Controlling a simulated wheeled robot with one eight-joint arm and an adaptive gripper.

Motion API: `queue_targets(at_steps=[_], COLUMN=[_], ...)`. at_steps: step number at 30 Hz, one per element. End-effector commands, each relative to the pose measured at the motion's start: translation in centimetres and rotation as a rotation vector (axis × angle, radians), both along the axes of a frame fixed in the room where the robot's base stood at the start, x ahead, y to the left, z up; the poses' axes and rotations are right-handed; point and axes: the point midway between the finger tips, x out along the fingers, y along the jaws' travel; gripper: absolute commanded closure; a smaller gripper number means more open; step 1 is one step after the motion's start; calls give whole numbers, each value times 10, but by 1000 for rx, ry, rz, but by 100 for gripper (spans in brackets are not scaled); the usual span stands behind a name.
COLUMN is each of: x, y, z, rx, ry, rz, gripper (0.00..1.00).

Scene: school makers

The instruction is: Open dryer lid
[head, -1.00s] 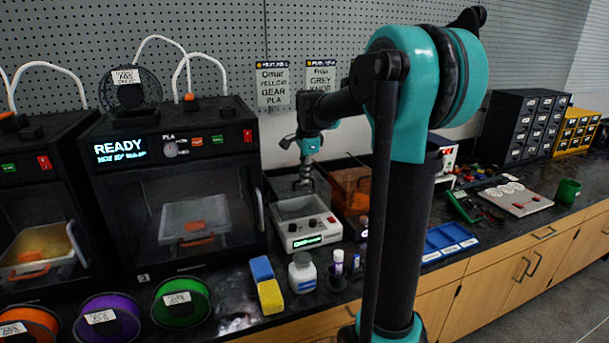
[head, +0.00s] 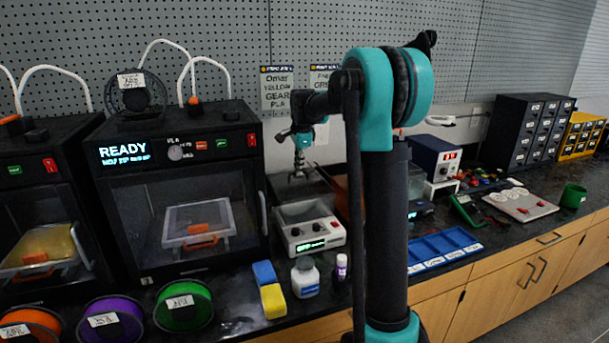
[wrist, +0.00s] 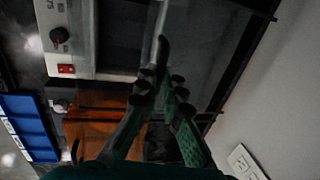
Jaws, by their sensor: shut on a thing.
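The dryer (head: 308,232) is a pale box with a green display and knobs on the bench, right of the READY printer. In the wrist view its front panel (wrist: 85,50) shows a dark knob and a red switch. A dark, see-through lid panel (wrist: 205,50) lies beside it. My gripper (head: 297,176) is above the back of the dryer, pointing down. In the wrist view my gripper (wrist: 162,45) is shut at the lid's pale edge. The exact contact is dim, and the lid's angle is hard to tell.
The READY printer (head: 185,190) stands close on the left. An orange bin (wrist: 95,130) is beside the dryer. A blue tray (head: 440,250) is right of my arm.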

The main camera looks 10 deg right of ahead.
Motion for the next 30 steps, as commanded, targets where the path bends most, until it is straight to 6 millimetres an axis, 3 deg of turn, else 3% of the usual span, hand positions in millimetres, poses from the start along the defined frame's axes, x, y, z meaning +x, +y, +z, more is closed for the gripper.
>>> queue_targets(at_steps=[3,9,15,25,26,30], x=[25,53,63,64,64,63], y=[5,10,12,12,12,12], z=[0,0,0,0,0,0], rx=[0,0,0,0,0,0], ry=[0,0,0,0,0,0], rz=[1,0,0,0,0,0], gripper=[100,100,100,100,90,73])
